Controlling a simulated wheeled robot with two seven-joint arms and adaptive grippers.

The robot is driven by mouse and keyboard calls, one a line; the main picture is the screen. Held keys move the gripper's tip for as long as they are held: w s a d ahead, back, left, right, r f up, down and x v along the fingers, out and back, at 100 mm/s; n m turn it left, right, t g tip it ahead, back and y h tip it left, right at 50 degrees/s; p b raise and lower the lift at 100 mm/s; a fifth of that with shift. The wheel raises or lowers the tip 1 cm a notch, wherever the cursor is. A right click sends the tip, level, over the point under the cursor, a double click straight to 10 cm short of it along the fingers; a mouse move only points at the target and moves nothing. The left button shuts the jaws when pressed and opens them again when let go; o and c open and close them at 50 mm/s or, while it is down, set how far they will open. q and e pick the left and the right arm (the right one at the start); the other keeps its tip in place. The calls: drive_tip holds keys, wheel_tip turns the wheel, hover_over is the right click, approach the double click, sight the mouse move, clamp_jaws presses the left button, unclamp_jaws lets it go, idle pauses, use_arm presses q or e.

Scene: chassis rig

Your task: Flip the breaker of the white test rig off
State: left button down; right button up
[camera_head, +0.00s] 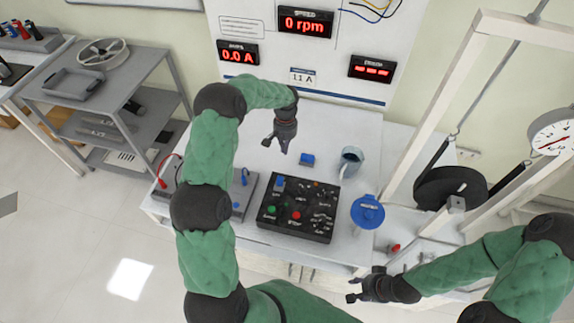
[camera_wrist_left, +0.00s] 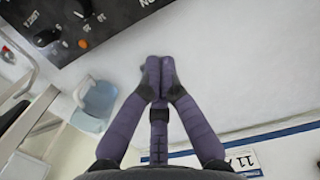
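The white test rig has a white back panel (camera_head: 262,75) with red displays reading 0 rpm and 0.0 A. A black control box (camera_head: 297,212) with a green button, a red button, a blue part and several knobs lies on the white bench (camera_head: 345,240). I cannot tell for sure which control is the breaker. My right gripper (camera_head: 360,285) is open and empty near the bench's front edge.
A small blue block (camera_head: 307,160), a grey-blue mug (camera_head: 350,162) and a blue round-topped item (camera_head: 367,212) stand near the box. A white frame with a dial gauge (camera_head: 553,132) stands at the right. A grey shelf cart (camera_head: 107,95) is at the left.

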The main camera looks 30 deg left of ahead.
sight(280, 181)
use_arm(q)
drive_tip(key=shift+s, duration=0.1)
use_arm(e)
drive_tip(key=shift+s+r, duration=0.1)
use_arm(q)
drive_tip(key=shift+s+d+f, duration=0.2)
drive_tip(key=shift+s+f, duration=0.5)
drive_tip(key=shift+f, duration=0.7)
drive_tip(key=shift+s+d+f, duration=0.15)
drive_tip(key=shift+s+f, duration=0.55)
drive_tip(key=shift+f, duration=0.65)
drive_tip(key=shift+s+d+f, duration=0.2)
drive_tip(key=shift+s+f, duration=0.5)
drive_tip(key=shift+f, duration=0.7)
use_arm(e)
drive_tip(key=shift+r, duration=0.1)
use_arm(q)
drive_tip(key=shift+s+r+t+b, duration=0.15)
drive_tip(key=shift+s+t+b, duration=0.1)
drive_tip(key=shift+t+b, duration=0.15)
use_arm(e)
drive_tip(key=shift+s+f, duration=0.45)
drive_tip(key=shift+f, duration=0.2)
